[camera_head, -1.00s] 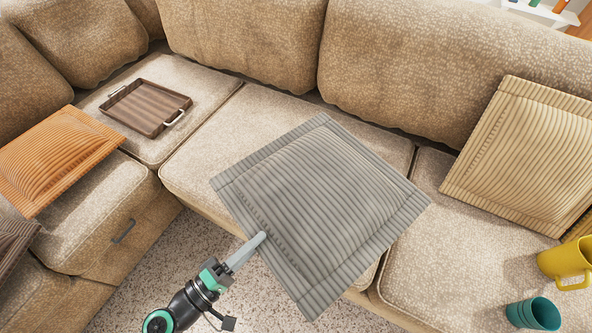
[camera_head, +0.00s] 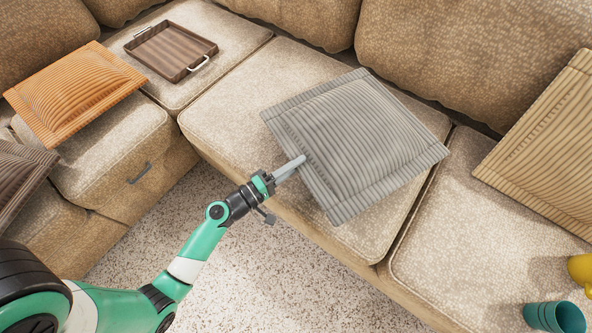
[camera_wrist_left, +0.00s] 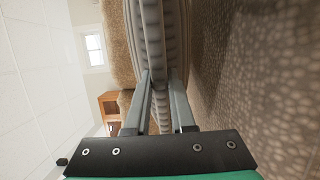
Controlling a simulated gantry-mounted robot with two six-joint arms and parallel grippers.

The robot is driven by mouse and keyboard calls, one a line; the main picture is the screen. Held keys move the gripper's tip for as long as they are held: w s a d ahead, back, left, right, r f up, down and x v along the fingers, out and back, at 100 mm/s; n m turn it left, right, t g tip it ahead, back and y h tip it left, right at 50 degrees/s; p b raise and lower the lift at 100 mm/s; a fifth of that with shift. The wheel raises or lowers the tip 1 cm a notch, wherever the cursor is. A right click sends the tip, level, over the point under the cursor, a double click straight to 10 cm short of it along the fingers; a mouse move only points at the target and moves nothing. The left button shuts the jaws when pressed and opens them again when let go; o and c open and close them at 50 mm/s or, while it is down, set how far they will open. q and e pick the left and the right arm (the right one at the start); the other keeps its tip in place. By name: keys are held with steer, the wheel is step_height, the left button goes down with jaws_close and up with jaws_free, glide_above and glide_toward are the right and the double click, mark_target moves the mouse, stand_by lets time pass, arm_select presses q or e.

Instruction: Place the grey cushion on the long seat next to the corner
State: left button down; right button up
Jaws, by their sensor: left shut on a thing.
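The grey ribbed cushion (camera_head: 362,143) is over the middle seat of the long sofa in the head view, next to the corner seat. My left gripper (camera_head: 299,162) is shut on its near left edge. In the left wrist view the cushion (camera_wrist_left: 152,45) stands edge-on between the two fingers (camera_wrist_left: 160,98). The long seat (camera_head: 232,112) is beige, and the cushion hides part of its right half. I cannot tell whether the cushion touches the seat. My right gripper is not in view.
A brown wooden tray (camera_head: 172,49) lies on the corner seat. An orange cushion (camera_head: 74,90) and a dark brown cushion (camera_head: 20,180) are at left. A tan cushion (camera_head: 545,150), a teal cup (camera_head: 556,317) and a yellow mug (camera_head: 580,270) are at right. Carpet is clear in front.

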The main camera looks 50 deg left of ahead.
arm_select(q)
steer(key=f+b, duration=0.2)
steer(key=f, duration=0.1)
steer(key=shift+w+a+f, duration=0.1)
steer(key=shift+w+f, duration=0.1)
steer(key=shift+s+r, duration=0.1)
steer(key=shift+s, duration=0.05)
steer(key=c, duration=1.2)
jaws_free()
steer(key=shift+f, duration=0.25)
steer(key=o, duration=0.4)
steer(key=shift+o, duration=0.2)
steer(key=shift+r, duration=0.1)
